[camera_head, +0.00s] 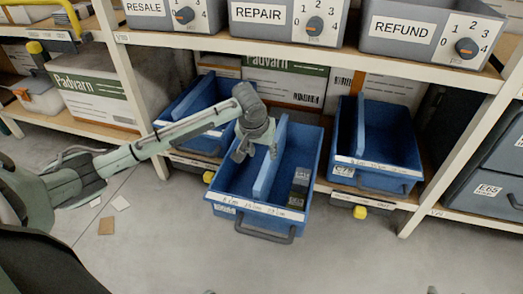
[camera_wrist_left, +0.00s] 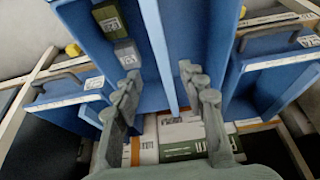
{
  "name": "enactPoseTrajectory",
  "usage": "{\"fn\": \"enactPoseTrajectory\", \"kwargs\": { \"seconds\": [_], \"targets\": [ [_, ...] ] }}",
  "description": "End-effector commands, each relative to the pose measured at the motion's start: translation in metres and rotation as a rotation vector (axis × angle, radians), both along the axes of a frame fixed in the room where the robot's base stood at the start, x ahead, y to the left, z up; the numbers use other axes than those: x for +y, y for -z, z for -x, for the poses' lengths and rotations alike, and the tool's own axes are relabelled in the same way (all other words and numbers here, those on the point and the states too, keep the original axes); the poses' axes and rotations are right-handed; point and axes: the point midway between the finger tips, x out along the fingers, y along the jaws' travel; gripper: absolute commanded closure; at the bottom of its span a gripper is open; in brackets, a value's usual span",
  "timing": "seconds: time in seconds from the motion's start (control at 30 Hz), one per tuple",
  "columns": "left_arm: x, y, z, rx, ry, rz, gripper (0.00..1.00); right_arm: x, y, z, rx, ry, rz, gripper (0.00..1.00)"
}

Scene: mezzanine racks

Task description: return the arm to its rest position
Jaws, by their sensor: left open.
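My left arm (camera_head: 190,128) reaches in from the left, stretched out over a pulled-out blue bin (camera_head: 262,212). Its left gripper (camera_head: 256,155) points down above the rear part of this bin, near the bin's lengthwise divider (camera_head: 270,160). In the left wrist view the gripper (camera_wrist_left: 160,78) has its two fingers spread, with nothing between them but the blue divider (camera_wrist_left: 155,40) seen beyond. I cannot tell how far the fingertips are above the divider. My right gripper is not in view.
Small boxes (camera_head: 299,187) lie in the bin's right compartment. Other blue bins stand at left (camera_head: 205,108) and right (camera_head: 378,145). Above is a shelf (camera_head: 300,52) with grey bins labelled RESALE, REPAIR (camera_head: 259,14) and REFUND (camera_head: 403,31). A rack upright (camera_head: 455,165) stands at right. Floor in front looks mostly clear.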

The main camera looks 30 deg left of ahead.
Motion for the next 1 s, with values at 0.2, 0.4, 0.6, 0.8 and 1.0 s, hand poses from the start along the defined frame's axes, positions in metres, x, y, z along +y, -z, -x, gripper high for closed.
{"fn": "enactPoseTrajectory", "kwargs": {
  "seconds": [0.2, 0.4, 0.6, 0.8, 1.0],
  "targets": [
    [0.0, -0.001, 0.0, 0.0, 0.0, -0.001, 0.59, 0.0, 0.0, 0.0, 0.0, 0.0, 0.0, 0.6],
    [0.0, -0.001, 0.0, 0.0, 0.0, -0.001, 0.59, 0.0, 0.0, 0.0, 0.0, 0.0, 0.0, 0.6],
    [-0.01, 0.007, 0.007, 0.004, 0.031, 0.006, 0.59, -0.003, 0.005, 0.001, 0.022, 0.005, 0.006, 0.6],
    [-0.056, 0.049, 0.059, 0.009, 0.189, 0.026, 0.59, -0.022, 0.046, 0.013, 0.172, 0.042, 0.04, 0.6],
    [-0.061, 0.092, 0.148, 0.037, 0.286, -0.025, 0.59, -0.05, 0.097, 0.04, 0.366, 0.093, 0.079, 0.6]
  ]
}}
